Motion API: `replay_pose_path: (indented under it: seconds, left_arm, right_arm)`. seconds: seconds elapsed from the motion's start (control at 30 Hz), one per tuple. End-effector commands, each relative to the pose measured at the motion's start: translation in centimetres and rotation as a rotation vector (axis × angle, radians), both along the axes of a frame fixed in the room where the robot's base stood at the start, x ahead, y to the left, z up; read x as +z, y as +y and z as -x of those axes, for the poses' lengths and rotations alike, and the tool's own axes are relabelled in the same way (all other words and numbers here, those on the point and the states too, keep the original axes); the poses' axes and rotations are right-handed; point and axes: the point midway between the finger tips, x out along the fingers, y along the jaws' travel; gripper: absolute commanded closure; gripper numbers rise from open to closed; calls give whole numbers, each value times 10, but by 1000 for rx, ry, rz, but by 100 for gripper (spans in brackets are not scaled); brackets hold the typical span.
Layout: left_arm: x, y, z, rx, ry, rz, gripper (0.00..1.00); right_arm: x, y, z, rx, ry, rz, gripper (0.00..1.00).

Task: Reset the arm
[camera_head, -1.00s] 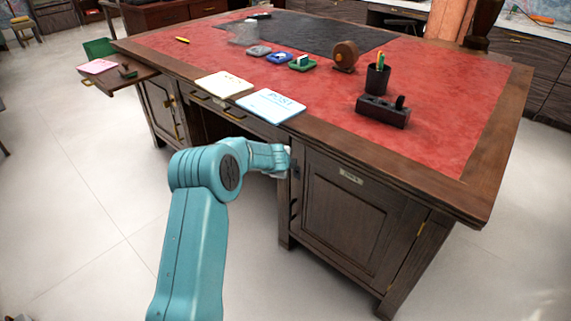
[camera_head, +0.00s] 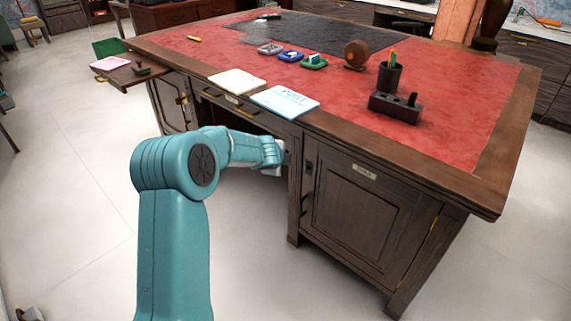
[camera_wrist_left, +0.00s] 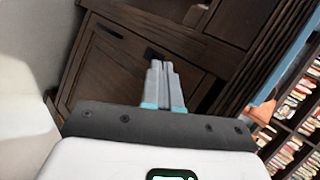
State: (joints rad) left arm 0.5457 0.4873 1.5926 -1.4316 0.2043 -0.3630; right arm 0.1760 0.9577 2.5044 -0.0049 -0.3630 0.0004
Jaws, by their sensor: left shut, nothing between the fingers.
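My left arm, teal, comes in from the bottom left in the head view. Its gripper (camera_head: 286,147) is at the front of the desk, by the left edge of the right-hand cabinet. The fingers are small there, and I cannot tell whether they touch the wood. In the left wrist view the two grey fingers (camera_wrist_left: 157,66) are together with nothing between them. They point toward a dark wooden panel (camera_wrist_left: 115,62) with a handle recess. My right gripper is not in view.
The desk (camera_head: 400,165) has a red leather top. A white card (camera_head: 237,82) and a blue POST card (camera_head: 284,101) lie at its front edge. A black pen cup (camera_head: 390,77) and a dark block holder (camera_head: 396,107) stand on the right. The pale floor (camera_head: 70,210) at left is open.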

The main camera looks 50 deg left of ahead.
Motion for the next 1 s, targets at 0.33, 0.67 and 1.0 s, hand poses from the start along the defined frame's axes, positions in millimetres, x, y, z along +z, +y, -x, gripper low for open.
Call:
replay_pose_path:
  seconds: [0.33,0.67,1.0]
  left_arm:
    - [21,-1,23,-1,-1,0,100]
    - [-29,-55,21,2,19,189,100]
    - [-177,-286,86,275,217,909,100]
  right_arm:
    - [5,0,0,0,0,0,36]
    - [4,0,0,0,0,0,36]
    - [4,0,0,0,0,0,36]
